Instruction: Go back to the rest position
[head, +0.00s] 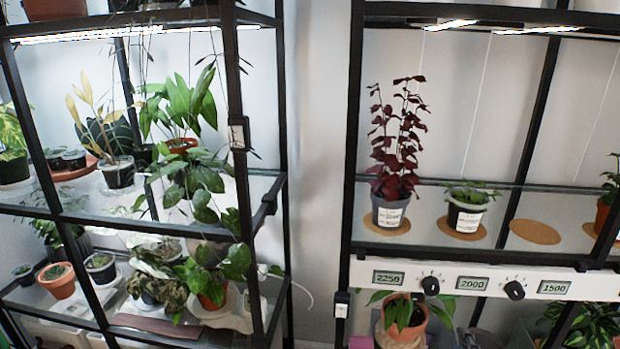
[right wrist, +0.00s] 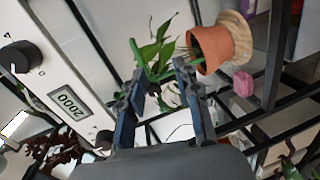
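Neither of my grippers shows in the head view. In the right wrist view my right gripper (right wrist: 159,74) reaches up from the bottom edge. Its two dark fingers are apart, with nothing held between them. A green plant (right wrist: 156,48) and a terracotta pot (right wrist: 212,48) appear beyond the fingertips. I cannot tell how far they are from the fingers. My left gripper is in no view.
A black-framed shelf (head: 234,110) full of potted plants stands at the left. On the right shelf, a dark red plant (head: 395,140) and a low green plant (head: 466,213) stand on cork mats; another cork mat (head: 535,231) is bare. A white control panel (head: 455,300) with knobs lies below.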

